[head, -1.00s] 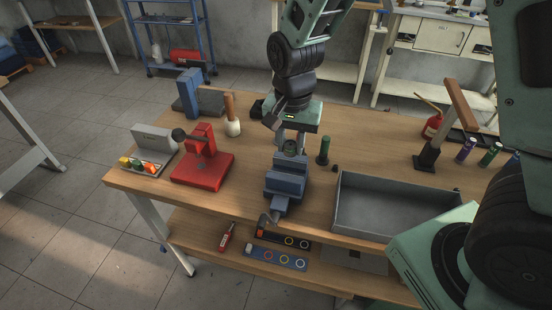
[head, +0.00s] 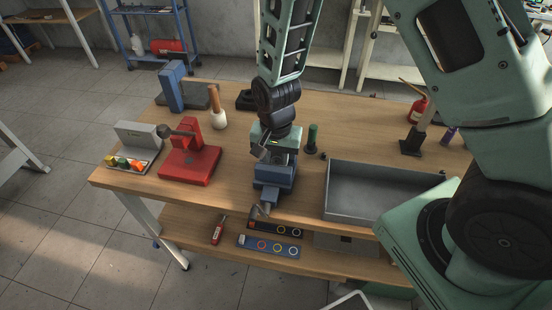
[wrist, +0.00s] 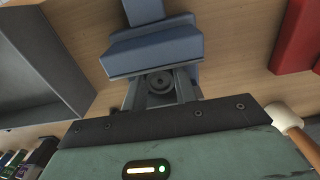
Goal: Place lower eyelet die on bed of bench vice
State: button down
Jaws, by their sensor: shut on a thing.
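The blue bench vice (head: 272,172) stands near the front edge of the wooden bench. My gripper (head: 275,153) is low, right over the vice, pointing down. In the wrist view my gripper (wrist: 161,90) has its two fingers on either side of a round, dark grey lower eyelet die (wrist: 161,81) with a hole in its middle, and is shut on it. The vice's blue jaw (wrist: 153,45) is just beyond the fingers. The die is hidden in the head view. I cannot tell whether its underside touches the vice bed.
A red press (head: 191,158) stands to the left and a grey open tray (head: 375,190) to the right. A green-handled tool (head: 312,139) is close to the vice's right. A mallet (head: 216,108) stands behind left. Bare bench lies between the press and the vice.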

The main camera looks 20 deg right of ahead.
aim_at(276, 162)
jog(key=shift+f, duration=0.1)
jog(key=c, duration=1.1)
grip_release()
notch_tip(276, 162, up, 12)
jog(key=s+a+r+n, duration=0.3)
jog(key=s+n, duration=0.4)
jog(key=s, duration=0.3)
jog(key=s+a+r+n, duration=0.3)
jog(key=s+r+n, duration=0.1)
jog(key=s+n, duration=0.4)
jog(key=shift+s+a+r+y+b, duration=0.15)
jog(key=shift+s+y+b, duration=0.25)
jog(key=shift+s, duration=0.65)
